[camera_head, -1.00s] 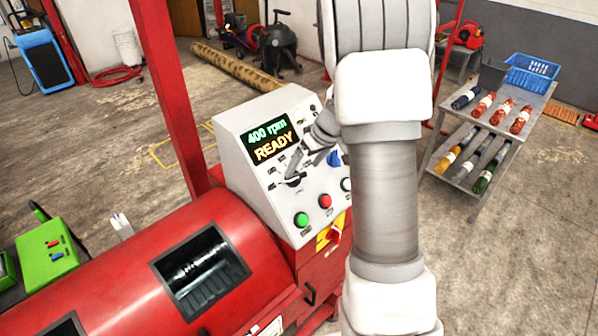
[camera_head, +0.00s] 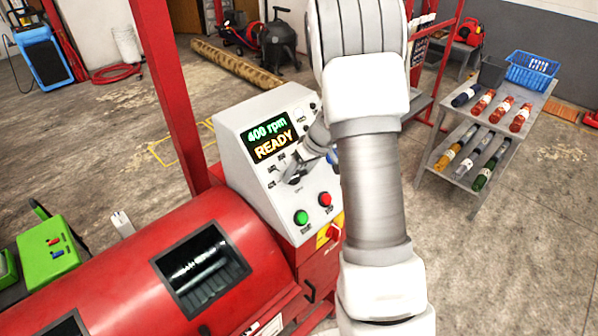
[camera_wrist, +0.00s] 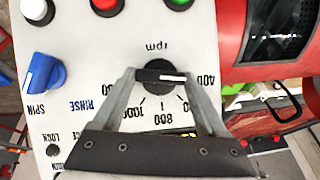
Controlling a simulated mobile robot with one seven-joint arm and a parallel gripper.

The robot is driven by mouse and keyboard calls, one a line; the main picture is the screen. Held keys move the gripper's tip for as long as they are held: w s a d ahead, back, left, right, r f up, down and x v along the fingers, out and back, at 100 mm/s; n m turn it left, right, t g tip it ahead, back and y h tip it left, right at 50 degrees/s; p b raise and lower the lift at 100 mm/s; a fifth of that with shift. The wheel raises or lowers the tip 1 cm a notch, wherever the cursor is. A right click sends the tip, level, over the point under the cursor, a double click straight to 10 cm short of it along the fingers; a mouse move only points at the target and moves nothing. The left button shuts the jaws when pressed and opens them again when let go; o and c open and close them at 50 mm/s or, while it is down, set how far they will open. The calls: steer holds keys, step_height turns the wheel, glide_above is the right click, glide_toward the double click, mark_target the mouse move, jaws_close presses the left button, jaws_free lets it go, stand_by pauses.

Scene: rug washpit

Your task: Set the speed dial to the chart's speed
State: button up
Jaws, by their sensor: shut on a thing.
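The speed dial (camera_wrist: 160,76) is a black knob under an "rpm" label on the sloped white control panel (camera_head: 240,120). In the wrist view my gripper (camera_wrist: 161,78) is shut on the dial, one finger on each side. The dial's pale mark lies toward the side of the 400 label; 800 and 1000 also show on its scale. In the head view my gripper (camera_head: 292,173) largely covers the dial. The display (camera_head: 270,139) reads "400 rpm READY". I cannot make out a readable speed chart in either view.
A blue knob (camera_wrist: 43,76) marked SPIN and RINSE sits beside the dial. A shelf cart (camera_head: 470,150) stands right.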

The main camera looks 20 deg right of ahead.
steer(key=c, duration=0.4)
